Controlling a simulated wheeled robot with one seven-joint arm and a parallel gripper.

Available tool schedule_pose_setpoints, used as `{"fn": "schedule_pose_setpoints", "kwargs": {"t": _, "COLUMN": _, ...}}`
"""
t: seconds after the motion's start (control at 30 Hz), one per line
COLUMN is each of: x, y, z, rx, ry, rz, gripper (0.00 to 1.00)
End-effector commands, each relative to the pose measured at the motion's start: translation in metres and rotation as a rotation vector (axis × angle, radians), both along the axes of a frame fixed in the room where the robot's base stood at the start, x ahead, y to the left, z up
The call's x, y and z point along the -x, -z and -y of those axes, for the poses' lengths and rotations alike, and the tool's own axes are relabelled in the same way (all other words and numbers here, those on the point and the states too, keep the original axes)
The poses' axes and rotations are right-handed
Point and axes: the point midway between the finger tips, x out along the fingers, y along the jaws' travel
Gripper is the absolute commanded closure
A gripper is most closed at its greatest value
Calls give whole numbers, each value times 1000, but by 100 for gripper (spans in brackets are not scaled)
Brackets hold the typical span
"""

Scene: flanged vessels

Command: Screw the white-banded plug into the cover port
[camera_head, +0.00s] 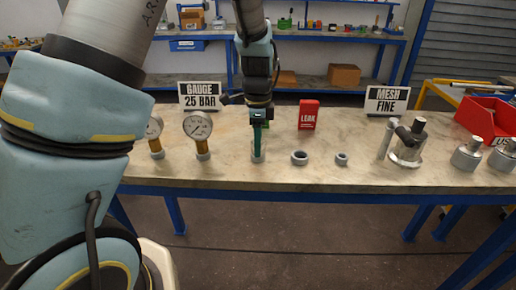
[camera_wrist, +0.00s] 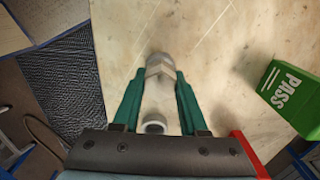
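My gripper (camera_head: 257,148) points down with green fingers at a small grey fitting (camera_head: 258,157) on the bench. In the wrist view my fingertips (camera_wrist: 161,76) stand on either side of a grey hexagonal fitting (camera_wrist: 160,66), very close to it. Whether they press on it I cannot tell. A pale round end with a dark hole (camera_wrist: 153,125) shows nearer the camera, between the fingers; the part between is blurred. I cannot make out a white band. A silver flanged vessel (camera_head: 406,153) with a dark handle-like part stands at the right; no port is clear on it.
A ring (camera_head: 299,158) and smaller ring (camera_head: 341,159) lie right of my gripper. Gauges (camera_head: 198,127) stand left. A red LEAK block (camera_head: 309,115) and green PASS block (camera_wrist: 291,92) are nearby. Silver pieces (camera_head: 467,154) and a red bin (camera_head: 485,118) are far right.

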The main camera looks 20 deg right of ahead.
Motion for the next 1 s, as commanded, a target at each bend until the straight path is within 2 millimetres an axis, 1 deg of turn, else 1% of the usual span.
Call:
{"fn": "schedule_pose_setpoints", "kwargs": {"t": 0.03, "x": 0, "y": 0, "z": 0, "rx": 0, "ry": 0, "rz": 0, "gripper": 68}}
{"fn": "schedule_pose_setpoints", "kwargs": {"t": 0.3, "x": 0, "y": 0, "z": 0, "rx": 0, "ry": 0, "rz": 0, "gripper": 98}}
{"fn": "schedule_pose_setpoints", "kwargs": {"t": 0.33, "x": 0, "y": 0, "z": 0, "rx": 0, "ry": 0, "rz": 0, "gripper": 100}}
{"fn": "schedule_pose_setpoints", "kwargs": {"t": 0.77, "x": 0, "y": -2, "z": 0, "rx": 1, "ry": 0, "rz": 0, "gripper": 100}}
{"fn": "schedule_pose_setpoints", "kwargs": {"t": 0.87, "x": -1, "y": -10, "z": 1, "rx": 4, "ry": 0, "rz": 2, "gripper": 100}}
{"fn": "schedule_pose_setpoints", "kwargs": {"t": 1.0, "x": -1, "y": -35, "z": 1, "rx": 7, "ry": 0, "rz": 5, "gripper": 100}}
